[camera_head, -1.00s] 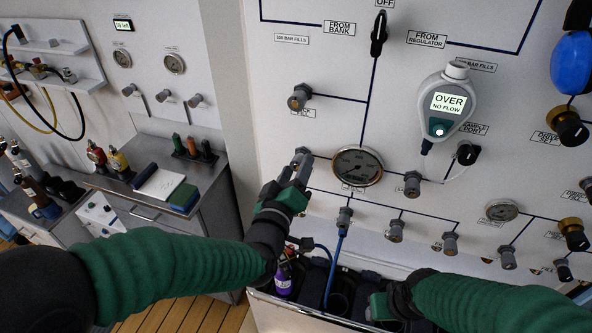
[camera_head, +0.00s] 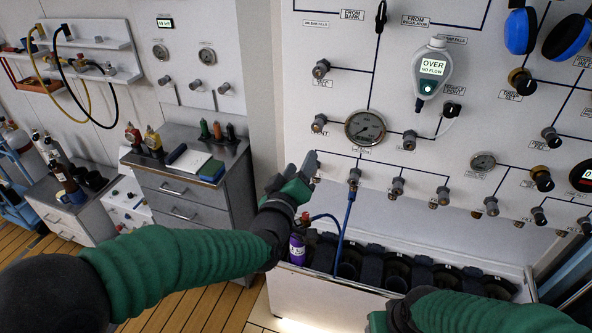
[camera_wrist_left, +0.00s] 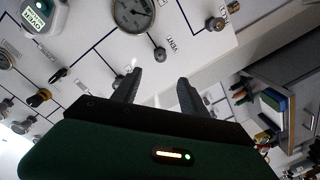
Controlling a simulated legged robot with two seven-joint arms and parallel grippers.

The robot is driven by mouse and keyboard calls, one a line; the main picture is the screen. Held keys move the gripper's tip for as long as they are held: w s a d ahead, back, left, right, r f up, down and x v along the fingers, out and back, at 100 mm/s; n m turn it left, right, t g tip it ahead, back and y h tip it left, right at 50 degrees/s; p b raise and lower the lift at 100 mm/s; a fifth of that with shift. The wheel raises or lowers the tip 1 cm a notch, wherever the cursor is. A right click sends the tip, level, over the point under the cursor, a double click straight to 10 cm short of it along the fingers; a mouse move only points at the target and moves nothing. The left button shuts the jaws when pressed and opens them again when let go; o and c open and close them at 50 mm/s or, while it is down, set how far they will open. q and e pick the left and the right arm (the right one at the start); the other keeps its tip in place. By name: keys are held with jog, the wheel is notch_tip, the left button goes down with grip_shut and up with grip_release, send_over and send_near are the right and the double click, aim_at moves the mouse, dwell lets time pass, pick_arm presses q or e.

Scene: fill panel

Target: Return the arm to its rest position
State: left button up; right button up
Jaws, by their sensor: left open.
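My left gripper (camera_head: 303,168) is in front of the lower left of the white fill panel (camera_head: 300,100), beside the lower-left knob (camera_head: 319,123) and apart from it. In the left wrist view its two dark fingers (camera_wrist_left: 158,88) are spread with nothing between them. My right gripper (camera_head: 378,320) shows only partly at the bottom edge of the head view, and its fingers are hidden. The round gauge (camera_head: 366,128) and the analyser reading "OVER NO FLOW" (camera_head: 432,68) are on the panel, up and right of my left gripper.
A rack trough (camera_head: 330,296) with a purple cylinder (camera_head: 297,248) and a blue hose (camera_head: 347,220) lies below the panel. A grey cabinet (camera_head: 190,195) stands at the left. Open wooden floor (camera_head: 195,305) shows between them.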

pick_arm(q)
jog(key=s+a+f+m+g+y, duration=0.2)
jog(key=s+a+f+g, duration=0.2)
jog(key=s+a+f, duration=0.4)
jog(key=s+a+f+m+g+y, duration=0.2)
jog(key=s+a+f+g, duration=0.25)
jog(key=f, duration=0.55)
jog(key=s+a+f+g, duration=0.2)
jog(key=s+a+f, duration=0.1)
jog(key=s, duration=0.4)
jog(key=s+a+f+m+g+y, duration=0.1)
jog(key=s+a+f+g, duration=0.2)
jog(key=s+a, duration=0.2)
jog(key=s, duration=0.2)
jog(key=shift+s+a+g, duration=0.2)
jog(key=shift+s+g, duration=0.15)
jog(key=shift+s, duration=0.05)
